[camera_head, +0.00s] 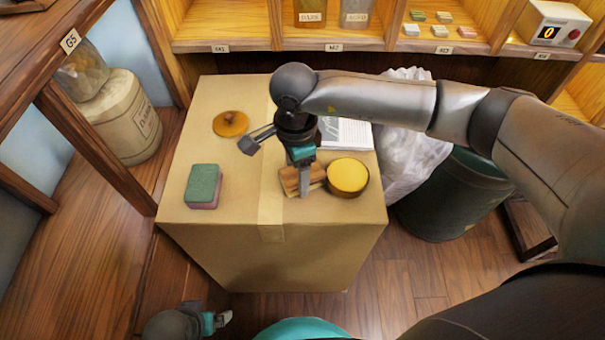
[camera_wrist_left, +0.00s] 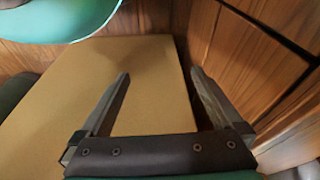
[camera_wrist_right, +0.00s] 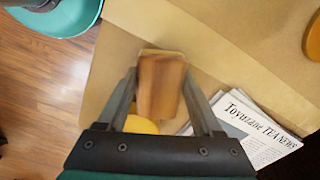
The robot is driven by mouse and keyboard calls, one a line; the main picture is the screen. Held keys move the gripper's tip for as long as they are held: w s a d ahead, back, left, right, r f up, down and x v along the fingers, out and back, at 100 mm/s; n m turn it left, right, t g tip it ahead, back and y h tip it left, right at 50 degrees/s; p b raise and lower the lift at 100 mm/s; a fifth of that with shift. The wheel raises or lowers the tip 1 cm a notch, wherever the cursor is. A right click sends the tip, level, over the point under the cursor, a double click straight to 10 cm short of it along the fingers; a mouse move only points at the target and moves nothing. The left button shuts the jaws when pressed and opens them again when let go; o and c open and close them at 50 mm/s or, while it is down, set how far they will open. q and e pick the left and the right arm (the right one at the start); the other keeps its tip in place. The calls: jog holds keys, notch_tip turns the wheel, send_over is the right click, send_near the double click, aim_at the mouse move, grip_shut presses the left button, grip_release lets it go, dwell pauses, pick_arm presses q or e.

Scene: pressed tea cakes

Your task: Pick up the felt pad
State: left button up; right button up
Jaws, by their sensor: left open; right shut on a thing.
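A brown, wood-grained block (camera_head: 289,179) is at the right part of the cardboard box top (camera_head: 240,215). My right gripper (camera_head: 304,188) points down at it and is shut on it. In the right wrist view the block (camera_wrist_right: 160,88) lies between the two fingers, with a thin pale layer along its far edge. I cannot tell whether it touches the box. A green pad with a pinkish lower layer (camera_head: 203,184) lies at the box's left; which is the felt pad is unclear. My left gripper (camera_wrist_left: 160,74) is open and empty, low in front of the box.
A round bowl with a yellow top (camera_head: 348,175) stands right beside the block. A round orange-brown lid-like thing (camera_head: 230,123) and a newspaper (camera_head: 347,133) lie farther back. A dark green bin (camera_head: 450,205) with clear plastic stands right of the box. The box's front middle is clear.

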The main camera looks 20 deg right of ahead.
jog(key=c, duration=0.3)
jog(key=shift+r, duration=0.1)
jog(key=shift+r, duration=0.4)
pick_arm(q)
jog(key=s+a+f+p, duration=0.5)
jog(key=s+f, duration=0.1)
jog(key=f, duration=0.3)
jog(key=shift+s+p, duration=0.4)
pick_arm(e)
notch_tip(320, 180, up, 19)
jog(key=shift+r, duration=0.1)
jog(key=o, duration=0.9)
jog(key=c, duration=0.6)
